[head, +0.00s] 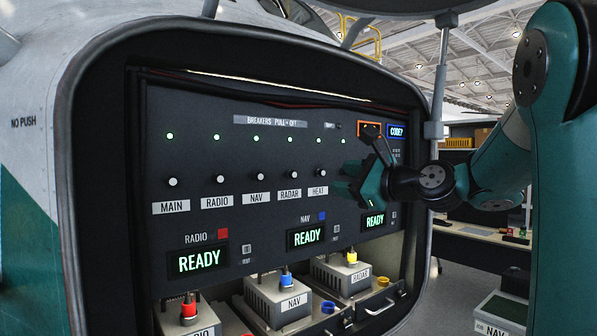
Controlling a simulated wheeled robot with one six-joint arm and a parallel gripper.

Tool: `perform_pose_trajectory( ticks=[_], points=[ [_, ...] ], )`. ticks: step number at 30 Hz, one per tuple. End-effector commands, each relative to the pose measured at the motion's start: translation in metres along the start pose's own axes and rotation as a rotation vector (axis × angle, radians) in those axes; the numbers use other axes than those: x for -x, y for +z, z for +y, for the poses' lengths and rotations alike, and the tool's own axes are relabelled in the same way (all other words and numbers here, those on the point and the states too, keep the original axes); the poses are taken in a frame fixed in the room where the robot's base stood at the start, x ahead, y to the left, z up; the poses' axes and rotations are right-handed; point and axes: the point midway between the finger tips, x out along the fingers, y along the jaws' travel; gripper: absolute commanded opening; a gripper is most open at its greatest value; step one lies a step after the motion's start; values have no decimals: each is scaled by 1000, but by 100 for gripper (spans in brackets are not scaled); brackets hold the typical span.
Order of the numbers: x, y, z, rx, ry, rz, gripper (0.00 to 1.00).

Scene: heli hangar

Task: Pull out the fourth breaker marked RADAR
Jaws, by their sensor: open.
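The breaker marked RADAR (293,174) is a small pale knob, fourth from the left in the row on the dark panel (200,130). Its white RADAR label (289,194) is below it, and a green light shows above it. The other knobs are MAIN (172,181), RADIO (219,179), NAV (260,176) and HEAT (319,172). All the knobs look alike. My gripper (356,163) is open and empty, in front of the panel to the right of the HEAT knob. It appears apart from the RADAR knob and hides part of the panel's right side.
Below the knobs, green READY displays (201,261) sit above several grey units, including NAV (278,297) and RADAR (343,276), with coloured connectors. The bay's raised dark frame (75,190) surrounds the panel. A strut (439,80) stands at the upper right.

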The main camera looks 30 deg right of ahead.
Motion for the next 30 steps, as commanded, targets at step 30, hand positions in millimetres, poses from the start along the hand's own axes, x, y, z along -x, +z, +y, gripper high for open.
perform_pose_trajectory(
  ticks=[30],
  points=[
    [-140, 0, 1, 2, 1, 1, 47]
  ],
)
